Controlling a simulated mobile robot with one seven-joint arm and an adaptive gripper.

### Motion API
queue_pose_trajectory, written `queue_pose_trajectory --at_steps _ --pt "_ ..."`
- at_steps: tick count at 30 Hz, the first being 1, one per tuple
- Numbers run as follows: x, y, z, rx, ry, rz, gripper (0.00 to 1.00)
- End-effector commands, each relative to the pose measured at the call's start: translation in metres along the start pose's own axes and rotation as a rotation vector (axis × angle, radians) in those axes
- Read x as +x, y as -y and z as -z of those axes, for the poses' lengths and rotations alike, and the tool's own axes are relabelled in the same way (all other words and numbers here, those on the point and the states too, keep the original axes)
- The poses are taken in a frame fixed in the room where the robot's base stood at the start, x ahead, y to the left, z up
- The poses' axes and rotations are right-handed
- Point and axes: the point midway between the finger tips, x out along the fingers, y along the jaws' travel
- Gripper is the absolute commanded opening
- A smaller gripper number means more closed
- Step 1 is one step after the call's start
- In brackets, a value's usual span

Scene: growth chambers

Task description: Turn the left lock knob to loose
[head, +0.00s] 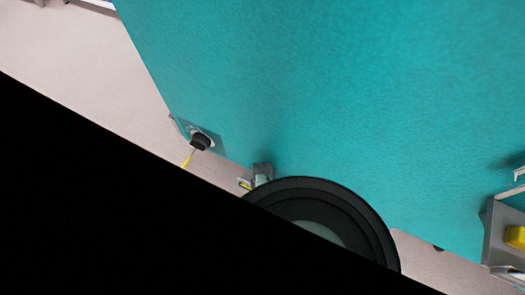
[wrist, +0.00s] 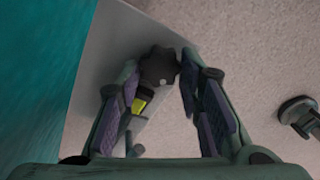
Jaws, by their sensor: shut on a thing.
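In the wrist view my gripper (wrist: 158,100) has its two fingers on either side of a dark, lobed knob (wrist: 158,66), near the fingertips. The gripper is shut on this knob. A yellow piece (wrist: 142,101) lies just below it between the fingers, beside a small grey part. In the head view a black knob with a yellow pointer (head: 200,142) sits at the lower left of the teal cabinet (head: 320,80). I cannot tell whether it is the same knob. My gripper cannot be made out in the head view, where my dark arm covers the lower part.
A grey bracket (head: 496,232) with a yellow block (head: 515,237) is at the cabinet's right. A small grey fitting (head: 262,172) shows beside my arm. In the wrist view a round dark-and-grey foot-like part (wrist: 297,112) is at the right, over pale speckled floor (wrist: 255,50).

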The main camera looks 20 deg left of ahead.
Motion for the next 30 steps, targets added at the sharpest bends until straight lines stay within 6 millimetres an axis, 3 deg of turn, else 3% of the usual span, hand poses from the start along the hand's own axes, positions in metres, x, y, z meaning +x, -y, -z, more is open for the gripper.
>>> queue_pose_trajectory --at_steps 14,15,23,30 --pt "0.0003 0.0006 -0.0003 -0.013 0.001 0.001 0.05" --pt "0.0003 0.0006 -0.0003 -0.013 0.001 0.001 0.35" --pt "0.0002 0.0003 -0.0002 -0.012 0.0 0.001 0.53" --pt "0.0 0.0001 -0.0001 -0.012 0.0 0.0 0.53"
